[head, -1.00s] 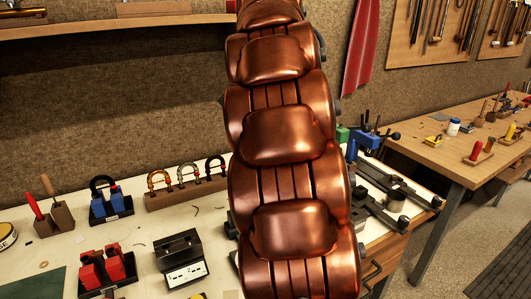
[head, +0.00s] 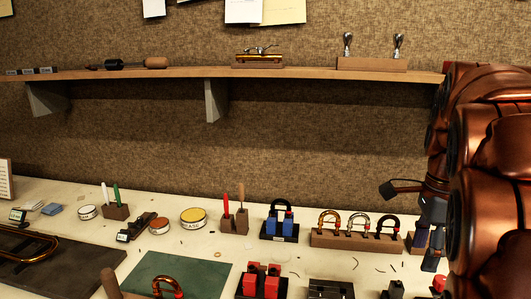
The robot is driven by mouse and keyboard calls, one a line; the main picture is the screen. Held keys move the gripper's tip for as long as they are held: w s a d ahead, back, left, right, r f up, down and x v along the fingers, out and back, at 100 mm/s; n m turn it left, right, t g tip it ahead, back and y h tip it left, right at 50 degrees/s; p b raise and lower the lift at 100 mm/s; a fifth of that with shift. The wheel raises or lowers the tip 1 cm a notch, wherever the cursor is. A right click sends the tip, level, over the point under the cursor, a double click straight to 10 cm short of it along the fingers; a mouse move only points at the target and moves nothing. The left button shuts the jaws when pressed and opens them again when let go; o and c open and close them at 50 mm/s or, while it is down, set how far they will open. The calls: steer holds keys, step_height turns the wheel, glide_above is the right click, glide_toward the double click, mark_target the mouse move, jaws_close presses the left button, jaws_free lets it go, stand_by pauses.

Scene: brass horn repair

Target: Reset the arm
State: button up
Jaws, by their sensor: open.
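My copper-coloured, segmented arm stands large at the right edge of the head view and is cut off by the frame. My gripper (head: 412,207) shows only partly at the arm's left side, as dark finger parts above the back right of the bench. It is open, and I see nothing held in it. The rest of the gripper is hidden behind the arm links.
A pale workbench (head: 330,262) holds a horseshoe-piece rack (head: 356,240), red blocks (head: 262,281), blue blocks (head: 280,222), round tins (head: 194,216), a green mat (head: 180,270) and a dark mat (head: 45,268). A wooden shelf (head: 200,73) runs along the wall above.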

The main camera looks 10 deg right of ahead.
steer(key=s+a+f+n+p, duration=0.1)
steer(key=s+a+f+n, duration=0.2)
steer(key=s+a+n, duration=0.2)
steer(key=s+a+f+n+g+p, duration=0.1)
steer(key=s+a+f+n, duration=0.3)
steer(key=n, duration=0.6)
steer(key=s+a+f+n+p, duration=0.3)
steer(key=s+a+n, duration=0.4)
steer(key=a, duration=0.3)
steer(key=shift+s+f+n+g, duration=0.3)
steer(key=shift+s+f+n, duration=0.05)
steer(key=shift+f+n, duration=0.1)
steer(key=shift+a, duration=0.1)
steer(key=shift+c, duration=0.4)
